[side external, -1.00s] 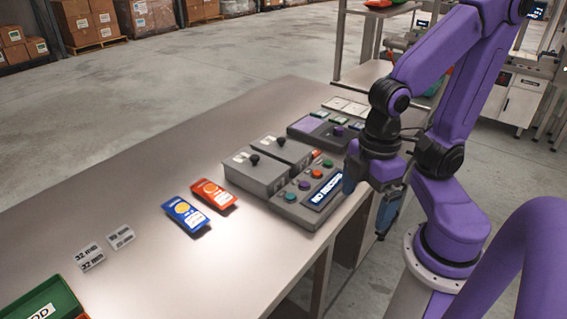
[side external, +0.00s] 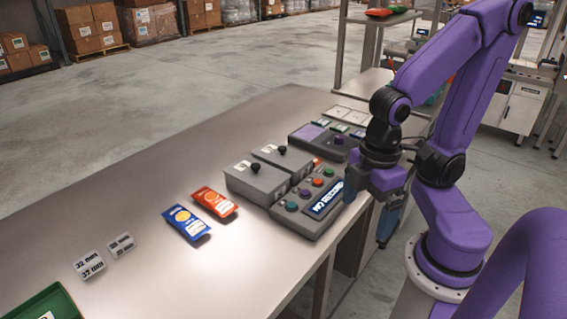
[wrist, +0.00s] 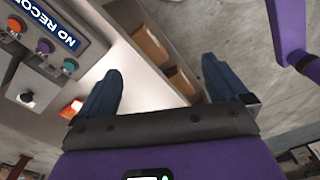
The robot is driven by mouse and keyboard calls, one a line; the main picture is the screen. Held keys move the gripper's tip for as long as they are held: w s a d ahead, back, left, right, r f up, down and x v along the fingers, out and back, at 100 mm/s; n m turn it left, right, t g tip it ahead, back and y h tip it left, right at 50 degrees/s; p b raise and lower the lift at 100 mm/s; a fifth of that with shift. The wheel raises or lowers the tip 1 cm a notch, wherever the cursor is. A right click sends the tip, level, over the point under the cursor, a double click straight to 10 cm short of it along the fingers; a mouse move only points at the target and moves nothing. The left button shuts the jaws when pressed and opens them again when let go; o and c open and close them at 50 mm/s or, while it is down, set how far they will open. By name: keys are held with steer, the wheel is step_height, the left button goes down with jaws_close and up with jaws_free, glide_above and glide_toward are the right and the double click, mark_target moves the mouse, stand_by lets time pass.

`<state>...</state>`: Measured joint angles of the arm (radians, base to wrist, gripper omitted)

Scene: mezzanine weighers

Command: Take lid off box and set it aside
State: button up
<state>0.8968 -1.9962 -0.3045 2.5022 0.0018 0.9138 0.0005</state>
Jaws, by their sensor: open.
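Two grey boxes stand side by side on the bench in the side external view. The nearer box (side external: 262,194) has a lid (side external: 255,177) with a black knob (side external: 248,167). The farther box (side external: 298,170) has a similar lid (side external: 290,159) with a black knob (side external: 281,149). Both lids appear seated on their boxes. My gripper (side external: 369,206) is open and empty, to the right of both boxes, beyond the button panel at the bench edge. In the wrist view my gripper (wrist: 160,80) shows two blue fingers wide apart with nothing between them.
A button panel (side external: 292,224) with a "NO RECORD" display lies between the boxes and my gripper. A scale-like unit (side external: 310,137) is behind. A red packet (side external: 214,202) and blue packet (side external: 187,222) lie left. A green tray (side external: 50,303) is at lower left.

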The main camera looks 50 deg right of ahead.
steer(key=c, duration=0.7)
steer(key=shift+c, duration=0.2)
steer(key=w+r+m, duration=0.3)
steer(key=w+m, duration=0.4)
steer(key=w, duration=0.4)
steer(key=w+r+m, duration=0.2)
steer(key=w+m, duration=0.5)
steer(key=w, duration=0.5)
steer(key=r+m, duration=0.1)
steer(key=m, duration=1.3)
glide_above(283, 147)
step_height(283, 147, down, 11)
steer(key=shift+f, duration=0.2)
steer(key=shift+w+f, duration=0.1)
steer(key=shift+f, duration=2.65)
